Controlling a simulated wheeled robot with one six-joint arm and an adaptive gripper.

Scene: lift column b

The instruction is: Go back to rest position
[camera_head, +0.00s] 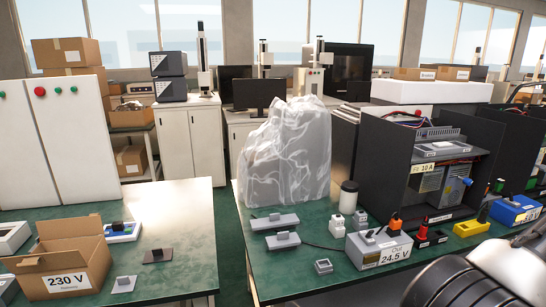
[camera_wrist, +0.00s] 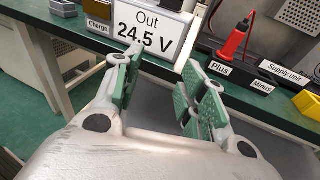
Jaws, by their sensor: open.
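My gripper (camera_wrist: 160,92) shows in the wrist view with its two green-padded fingers apart and nothing between them. It is in front of the bench edge, below a box labelled "Out 24.5 V" (camera_wrist: 152,27). In the head view that box (camera_head: 378,250) stands on the green bench at the right. Part of my arm fills the lower right corner of the head view, and my gripper is not visible there.
A red probe (camera_wrist: 236,38) stands by the "Plus" and "Minus" labels. A plastic-covered object (camera_head: 287,155), a dark shelf unit (camera_head: 385,165) and several small devices occupy the right bench. An open carton labelled "230 V" (camera_head: 66,262) sits on the left bench. A gap separates the benches.

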